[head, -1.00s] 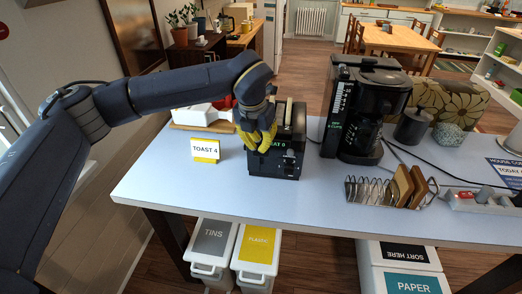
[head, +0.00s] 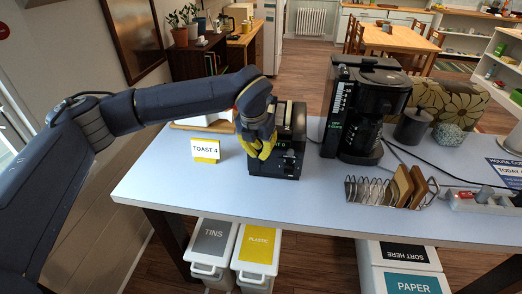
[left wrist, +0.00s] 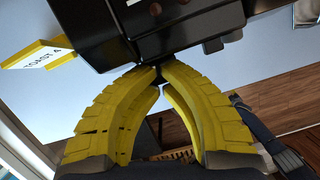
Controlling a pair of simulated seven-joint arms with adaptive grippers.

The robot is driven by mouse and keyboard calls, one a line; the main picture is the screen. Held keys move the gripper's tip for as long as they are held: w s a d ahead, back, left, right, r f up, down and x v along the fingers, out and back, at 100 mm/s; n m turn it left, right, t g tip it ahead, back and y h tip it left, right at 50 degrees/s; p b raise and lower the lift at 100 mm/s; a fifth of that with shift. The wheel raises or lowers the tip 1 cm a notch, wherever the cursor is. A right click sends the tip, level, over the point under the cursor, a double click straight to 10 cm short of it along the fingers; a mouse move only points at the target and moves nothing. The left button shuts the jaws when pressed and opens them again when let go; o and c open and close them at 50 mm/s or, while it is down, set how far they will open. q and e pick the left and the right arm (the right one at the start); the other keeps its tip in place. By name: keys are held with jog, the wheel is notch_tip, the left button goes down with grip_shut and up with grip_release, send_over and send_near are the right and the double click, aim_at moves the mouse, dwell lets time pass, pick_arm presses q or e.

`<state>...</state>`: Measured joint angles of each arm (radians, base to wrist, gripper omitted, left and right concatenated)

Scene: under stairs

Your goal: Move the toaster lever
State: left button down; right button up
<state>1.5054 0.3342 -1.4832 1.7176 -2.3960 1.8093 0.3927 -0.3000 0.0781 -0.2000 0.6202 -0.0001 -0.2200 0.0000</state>
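The black toaster (head: 291,168) stands upright on the pale blue table, left of the coffee machine. My left gripper (head: 264,156), with yellow fingers, is at its front left side. In the left wrist view the fingertips (left wrist: 160,72) come nearly together at the edge of the toaster (left wrist: 110,28). A small dark piece shows between them, which looks like the toaster lever (left wrist: 158,77); it is mostly hidden by the fingers. The lever's height on the toaster cannot be made out. My right gripper is in neither view.
A "TOAST 4" sign (head: 205,150) stands left of the toaster. A black coffee machine (head: 367,110) and a wire rack (head: 370,192) with brown slices are to its right. Cables cross the table behind the rack. The table's front left is clear.

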pick_arm(q)
jog(key=shift+f, duration=2.1)
jog(key=shift+r, duration=0.1)
jog(key=shift+s+a+r, duration=0.25)
jog(key=shift+s+a, duration=0.1)
jog(key=shift+s, duration=0.35)
jog(key=shift+s+a+r, duration=0.25)
jog(key=shift+s+a, duration=0.05)
jog(key=shift+s, duration=0.35)
jog(key=v, duration=1.2)
jog(key=shift+w, duration=0.1)
